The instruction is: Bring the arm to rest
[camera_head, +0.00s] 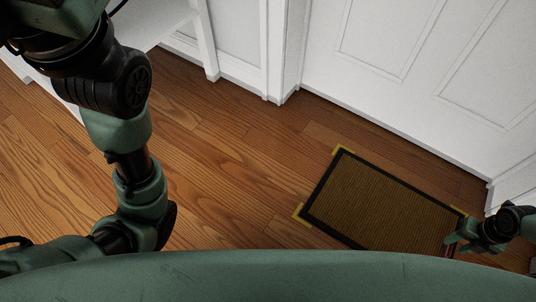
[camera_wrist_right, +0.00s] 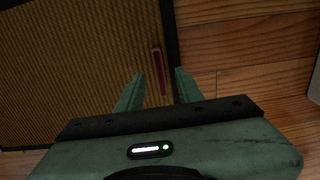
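My right gripper (camera_head: 456,243) is at the right edge of the head view, over the near right corner of the doormat. In the right wrist view its two green fingers (camera_wrist_right: 159,74) are apart with nothing held between them. My left arm (camera_head: 125,140) rises along the left side of the head view. Its gripper is outside the frame.
A brown ribbed doormat (camera_head: 385,205) with a black border and yellow corners lies on the wood floor before a white door (camera_head: 420,60). A small dark red strip (camera_wrist_right: 159,72) lies near the mat's border. A white furniture leg (camera_head: 207,45) stands at upper left. Floor between is clear.

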